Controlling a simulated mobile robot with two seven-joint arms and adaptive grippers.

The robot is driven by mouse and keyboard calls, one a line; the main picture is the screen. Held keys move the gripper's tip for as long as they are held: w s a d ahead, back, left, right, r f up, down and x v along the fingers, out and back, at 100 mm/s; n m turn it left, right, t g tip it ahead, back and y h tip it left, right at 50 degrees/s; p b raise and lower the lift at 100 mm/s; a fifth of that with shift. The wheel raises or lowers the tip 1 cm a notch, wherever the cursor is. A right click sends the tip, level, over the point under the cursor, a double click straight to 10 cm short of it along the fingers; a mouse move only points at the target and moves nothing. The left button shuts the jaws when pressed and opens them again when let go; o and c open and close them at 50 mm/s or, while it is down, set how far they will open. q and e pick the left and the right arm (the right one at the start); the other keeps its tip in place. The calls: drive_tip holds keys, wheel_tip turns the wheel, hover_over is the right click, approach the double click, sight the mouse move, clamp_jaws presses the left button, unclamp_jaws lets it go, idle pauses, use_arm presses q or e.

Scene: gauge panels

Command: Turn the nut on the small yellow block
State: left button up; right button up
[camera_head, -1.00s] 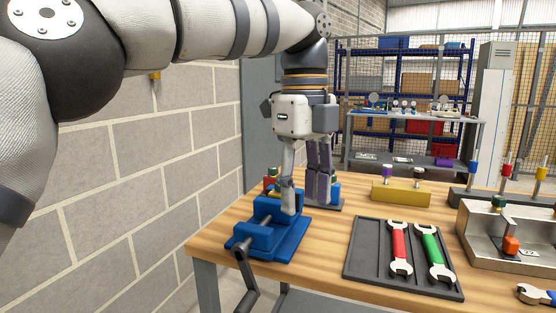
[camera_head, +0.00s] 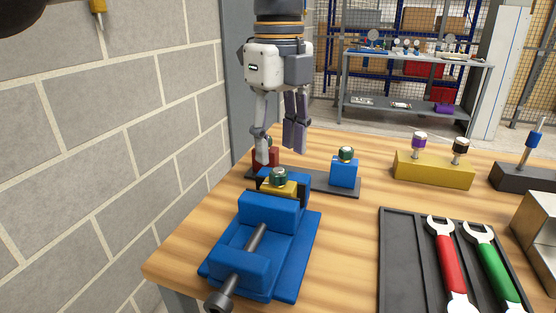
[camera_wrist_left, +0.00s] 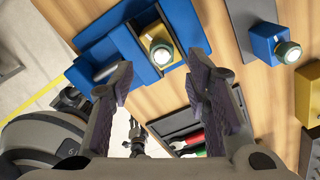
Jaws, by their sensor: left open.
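The small yellow block (camera_head: 290,190) is held between the jaws of the blue vise (camera_head: 262,245) near the table's left side. A nut with a dark green top (camera_head: 279,177) sits on it. In the left wrist view the yellow block (camera_wrist_left: 154,37) and its nut (camera_wrist_left: 162,54) show beyond my fingers. My left gripper (camera_head: 281,155) is open, pointing down above and just behind the vise. Its fingers (camera_wrist_left: 160,82) are apart with nothing between them. I cannot tell the exact height above the nut. My right gripper is in neither view.
A red block (camera_head: 268,156) and a blue block with a nut (camera_head: 344,172) stand on a dark strip behind the vise. A larger yellow block (camera_head: 433,170) with two nuts is at the back right. A black tray (camera_head: 403,260) holds red and green wrenches. A brick wall is close on the left.

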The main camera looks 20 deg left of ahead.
sight(280, 170)
use_arm(q)
wheel_tip(280, 170, down, 4)
drive_tip(key=shift+f, duration=0.1)
drive_tip(key=shift+w, duration=0.1)
clamp_jaws()
